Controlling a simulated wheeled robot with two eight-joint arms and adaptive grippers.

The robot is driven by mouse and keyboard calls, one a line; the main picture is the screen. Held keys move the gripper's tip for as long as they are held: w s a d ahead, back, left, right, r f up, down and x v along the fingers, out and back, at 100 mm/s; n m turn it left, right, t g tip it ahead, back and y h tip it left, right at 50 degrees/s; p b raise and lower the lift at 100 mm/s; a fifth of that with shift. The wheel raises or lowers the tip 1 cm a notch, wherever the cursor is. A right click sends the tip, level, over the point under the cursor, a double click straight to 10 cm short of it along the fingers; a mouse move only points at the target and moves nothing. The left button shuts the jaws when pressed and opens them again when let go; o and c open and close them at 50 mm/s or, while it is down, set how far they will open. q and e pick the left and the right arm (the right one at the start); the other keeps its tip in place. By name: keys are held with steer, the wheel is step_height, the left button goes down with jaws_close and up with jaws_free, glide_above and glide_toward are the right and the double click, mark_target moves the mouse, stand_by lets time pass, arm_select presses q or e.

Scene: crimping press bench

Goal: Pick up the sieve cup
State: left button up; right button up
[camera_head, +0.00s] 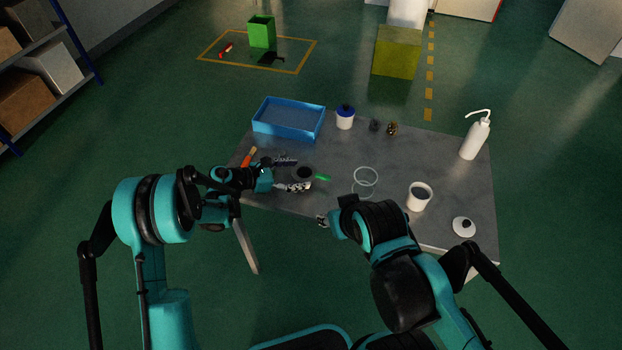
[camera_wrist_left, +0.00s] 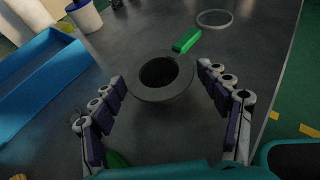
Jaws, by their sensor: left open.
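The sieve cup appears to be the dark grey round cup with a wide rim and a dark hollow (camera_wrist_left: 175,92). It stands on the grey table and shows small in the head view (camera_head: 305,172). My left gripper (camera_wrist_left: 160,73) is open, with one finger on each side of the cup. I see no clear contact between fingers and cup. In the head view the left gripper (camera_head: 293,186) is low over the table, right beside the cup. My right gripper (camera_head: 322,220) is at the table's front edge, partly hidden by its arm; its opening is unclear.
A green block (camera_wrist_left: 186,40) lies just beyond the cup, near clear rings (camera_head: 365,177). A blue tray (camera_head: 289,135), a blue-lidded jar (camera_head: 345,121), a white cup (camera_head: 417,203), a white lid (camera_head: 464,227) and a white bottle (camera_head: 474,140) stand around. An orange-handled tool (camera_head: 249,157) lies left.

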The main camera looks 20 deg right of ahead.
arm_select(q)
steer(key=x, duration=0.2)
steer(key=shift+d+f, duration=0.15)
steer(key=shift+d, duration=0.15)
steer(key=c, duration=1.3)
steer(key=shift+o, duration=0.2)
